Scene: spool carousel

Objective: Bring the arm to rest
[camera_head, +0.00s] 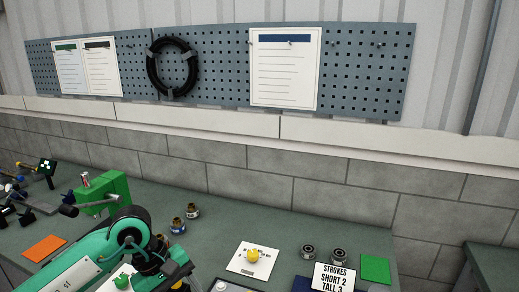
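A teal and black arm of mine (128,232) comes in from the lower left and bends over the bench (225,230). Its dark end (172,272) points down near the bottom edge of the head view. The fingers cannot be made out there, so I cannot tell whether my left gripper is open or holds anything. My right arm and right gripper are not in view.
A green machine (115,186) with a dark lever stands behind the arm. Small metal cylinders (192,211) stand right of it. A white plate with a yellow knob (254,255), two ring-shaped parts (338,256) and a "STROKES" sign (333,279) are farther right. The bench middle is clear.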

